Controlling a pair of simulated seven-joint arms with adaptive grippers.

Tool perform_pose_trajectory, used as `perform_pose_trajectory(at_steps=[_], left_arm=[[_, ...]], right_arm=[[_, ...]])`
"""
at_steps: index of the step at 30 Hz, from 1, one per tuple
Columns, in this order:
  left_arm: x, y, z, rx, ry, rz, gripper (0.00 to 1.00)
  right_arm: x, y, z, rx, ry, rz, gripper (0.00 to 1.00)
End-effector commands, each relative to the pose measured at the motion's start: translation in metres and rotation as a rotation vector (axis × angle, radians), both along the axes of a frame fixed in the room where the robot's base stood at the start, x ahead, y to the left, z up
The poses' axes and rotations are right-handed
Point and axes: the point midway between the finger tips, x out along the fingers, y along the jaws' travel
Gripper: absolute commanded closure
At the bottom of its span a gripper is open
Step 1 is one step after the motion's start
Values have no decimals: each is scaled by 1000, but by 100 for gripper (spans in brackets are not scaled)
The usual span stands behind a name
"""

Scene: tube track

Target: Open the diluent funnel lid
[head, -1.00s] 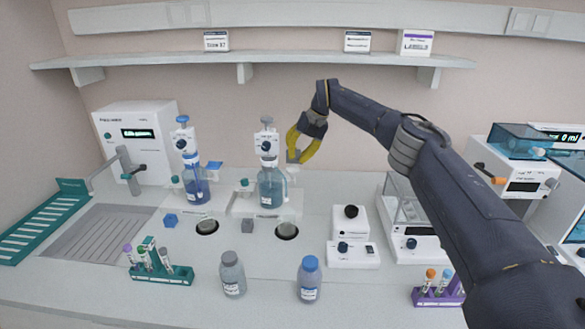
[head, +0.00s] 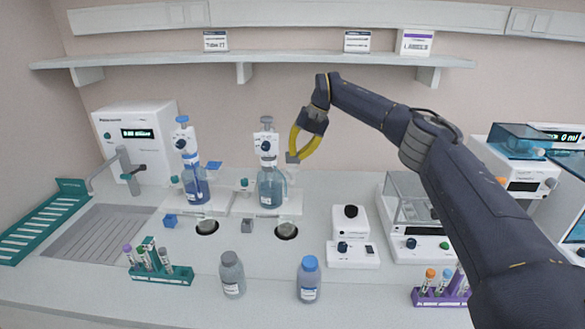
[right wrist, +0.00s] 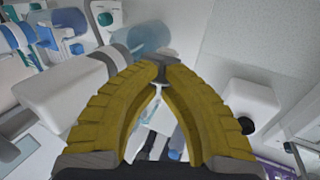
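Two bottle dispensers stand at the back of the bench, a blue-trimmed one (head: 193,180) and a grey-trimmed one (head: 271,185). I cannot read which is the diluent. A small grey lid-like piece (head: 291,157) is at the right side of the grey-trimmed dispenser. My right gripper (head: 298,156) is at this piece, its yellow fingers pointing down and left. In the right wrist view, the fingertips (right wrist: 160,76) come together just at a grey piece (right wrist: 160,58); whether they pinch it is unclear. A matching blue piece (head: 214,166) sits beside the other dispenser. My left gripper is out of view.
A grey-capped bottle (head: 232,276) and a blue-capped bottle (head: 309,280) stand at the front. A teal tube rack (head: 175,275) is front left. A white device with a black knob (head: 352,235) and a balance stand right. My right arm spans the right side.

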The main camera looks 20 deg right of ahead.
Motion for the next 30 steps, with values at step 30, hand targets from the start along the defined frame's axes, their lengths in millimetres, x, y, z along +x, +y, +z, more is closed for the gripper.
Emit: perform_pose_trajectory(at_steps=[30], left_arm=[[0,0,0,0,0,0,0]], right_arm=[[2,1,47,2,-9,2,100]])
